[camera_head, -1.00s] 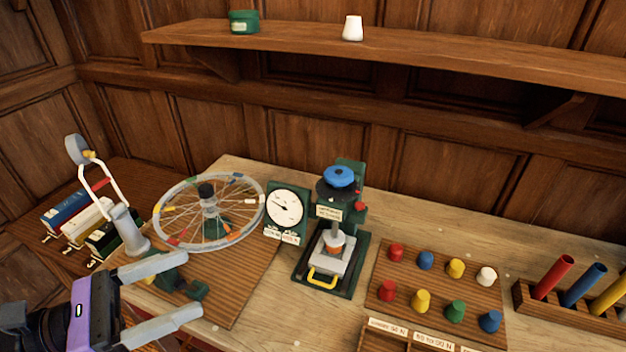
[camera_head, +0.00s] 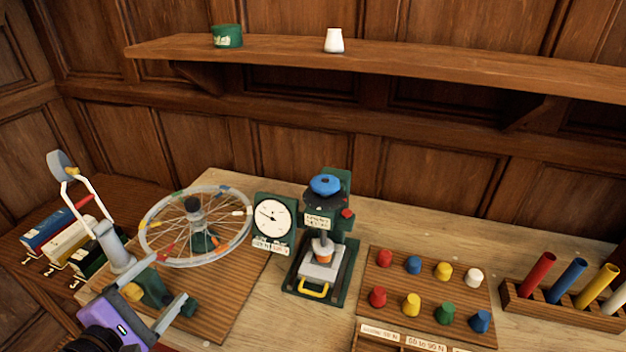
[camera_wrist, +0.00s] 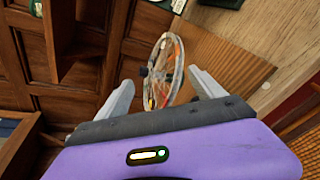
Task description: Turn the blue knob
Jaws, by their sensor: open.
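The blue knob (camera_head: 325,184) sits on top of a dark green press-like device (camera_head: 343,232) in the middle of the bench. The device has a label, a small red knob (camera_head: 347,213) at its side and a yellow handle (camera_head: 313,291) low in front. My gripper (camera_head: 167,284) is at the lower left, well away from the blue knob, with its two grey fingers apart and nothing between them. In the wrist view, the open fingers (camera_wrist: 160,88) point toward the spoked wheel (camera_wrist: 163,70); the blue knob cannot be made out there.
The spoked wheel (camera_head: 230,247) and a white dial gauge (camera_head: 272,217) stand between my gripper and the device. A board with coloured pegs (camera_head: 427,288) and a rack of coloured tubes (camera_head: 513,297) lie to the right. A shelf (camera_head: 400,65) runs above.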

